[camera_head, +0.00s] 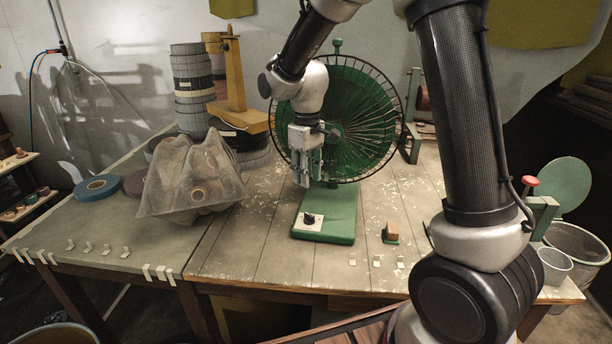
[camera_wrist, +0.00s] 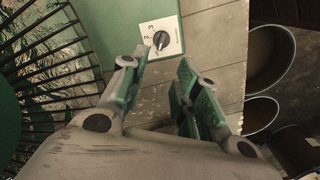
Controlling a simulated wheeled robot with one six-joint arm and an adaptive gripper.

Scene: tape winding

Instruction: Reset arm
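My gripper (camera_head: 306,168) hangs pointing down in front of the green fan (camera_head: 365,110) with its black wire cage. In the wrist view my gripper (camera_wrist: 158,85) has its two fingers apart, with green inner pads and nothing between them. Beyond the fingertips is the fan's green base (camera_head: 328,212), with a white control plate and black dial (camera_wrist: 161,39). The gripper is above the base and apart from the dial. Part of the fan is hidden behind my arm.
A mesh bag (camera_head: 190,182) holding rolls, a blue tape roll (camera_head: 97,187) and stacked rolls (camera_head: 193,85) stand on the left. A small wooden block (camera_head: 391,231) sits right of the base. Bins (camera_head: 575,243) stand at right. The table's front middle (camera_head: 255,262) is clear.

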